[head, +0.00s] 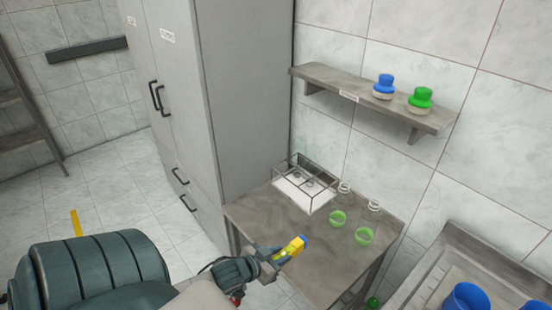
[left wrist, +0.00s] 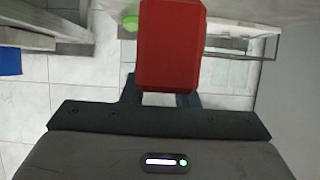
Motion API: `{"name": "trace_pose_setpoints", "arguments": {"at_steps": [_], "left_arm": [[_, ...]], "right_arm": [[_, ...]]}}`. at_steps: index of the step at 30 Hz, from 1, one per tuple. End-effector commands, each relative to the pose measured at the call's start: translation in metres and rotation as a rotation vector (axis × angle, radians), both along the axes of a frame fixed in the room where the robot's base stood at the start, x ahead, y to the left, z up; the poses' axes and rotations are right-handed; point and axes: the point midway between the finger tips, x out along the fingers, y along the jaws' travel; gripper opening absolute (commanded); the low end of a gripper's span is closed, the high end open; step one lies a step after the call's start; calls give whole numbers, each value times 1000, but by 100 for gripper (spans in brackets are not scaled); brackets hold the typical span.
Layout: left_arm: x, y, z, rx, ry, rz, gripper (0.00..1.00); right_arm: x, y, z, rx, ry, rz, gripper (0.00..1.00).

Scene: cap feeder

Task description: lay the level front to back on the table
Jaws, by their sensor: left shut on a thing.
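My left gripper (head: 281,256) is shut on the level, a small yellow block with blue on it (head: 293,247). It holds the level over the front left part of the grey table (head: 318,266). In the left wrist view the level shows as a red block face (left wrist: 171,45) between the fingers, so its far side is hidden. I cannot tell how high the level is above the tabletop. My right gripper is not in view.
On the table stand a wire-framed box (head: 300,196) at the back, two green cups (head: 364,236) and two clear jars (head: 374,206). A shelf (head: 345,85) above holds a blue and a green cap. A tall grey cabinet (head: 245,90) stands left. The table's front middle is clear.

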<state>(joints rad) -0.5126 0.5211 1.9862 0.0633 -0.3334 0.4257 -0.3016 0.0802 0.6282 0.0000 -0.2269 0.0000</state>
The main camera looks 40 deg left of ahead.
Motion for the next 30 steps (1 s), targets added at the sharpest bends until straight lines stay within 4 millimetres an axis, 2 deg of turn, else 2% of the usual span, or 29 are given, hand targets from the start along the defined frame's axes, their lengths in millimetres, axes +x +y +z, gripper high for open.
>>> {"name": "trace_pose_setpoints", "arguments": {"at_steps": [1, 5, 14, 30], "left_arm": [[-4, 3, 6, 3, 1, -6, 1], [-5, 6, 4, 0, -3, -11, 1], [21, 4, -8, -2, -5, -10, 1], [78, -1, -29, -1, -6, -10, 1]], "right_arm": [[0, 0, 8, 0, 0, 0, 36], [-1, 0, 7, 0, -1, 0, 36], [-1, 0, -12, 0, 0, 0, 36], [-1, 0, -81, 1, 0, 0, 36]]}}
